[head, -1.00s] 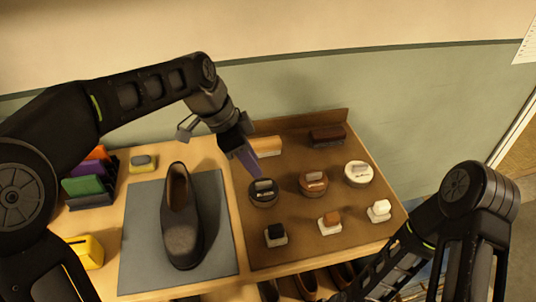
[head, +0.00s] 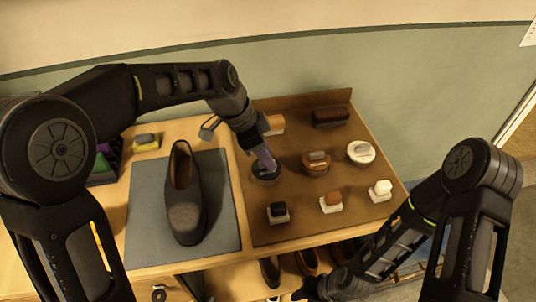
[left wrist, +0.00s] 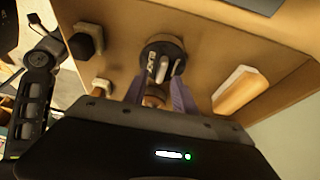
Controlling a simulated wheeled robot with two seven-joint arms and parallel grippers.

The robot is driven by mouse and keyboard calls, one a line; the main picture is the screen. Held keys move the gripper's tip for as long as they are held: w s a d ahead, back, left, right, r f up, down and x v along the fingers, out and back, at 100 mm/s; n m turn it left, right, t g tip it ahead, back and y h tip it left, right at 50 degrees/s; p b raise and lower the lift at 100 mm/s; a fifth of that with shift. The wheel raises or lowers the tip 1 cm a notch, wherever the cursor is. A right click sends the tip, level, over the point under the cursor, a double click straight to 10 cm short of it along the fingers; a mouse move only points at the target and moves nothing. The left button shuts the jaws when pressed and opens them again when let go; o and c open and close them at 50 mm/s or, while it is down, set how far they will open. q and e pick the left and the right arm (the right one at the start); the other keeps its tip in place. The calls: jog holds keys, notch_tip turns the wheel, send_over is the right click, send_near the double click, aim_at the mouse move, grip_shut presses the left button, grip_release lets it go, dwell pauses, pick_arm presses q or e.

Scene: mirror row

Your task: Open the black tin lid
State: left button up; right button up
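The black tin (head: 262,178) stands upright on the brown board, at the left end of a row of three tins. In the left wrist view the black tin (left wrist: 152,45) shows from above, with a pale-topped handle on its lid. My left gripper (head: 265,161) is at the tin's lid and partly hides it in the head view. In the left wrist view its two purple fingers (left wrist: 158,88) are apart, with the lid handle in line with the gap. I cannot tell whether they touch it. My right gripper is low at the front, its fingers unclear.
The brown tin (head: 314,169) and white-lidded tin (head: 361,156) stand to the right. Two brushes lie behind; small blocks, including a black-topped one (head: 278,210), stand in front. A dark shoe (head: 186,205) is on the grey mat (head: 145,240) to the left.

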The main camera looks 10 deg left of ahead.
pick_arm(q)
jog(key=shift+d+f, duration=0.15)
jog(key=shift+f, duration=0.35)
jog(key=shift+c, duration=0.3)
grip_shut()
dwell(0.8)
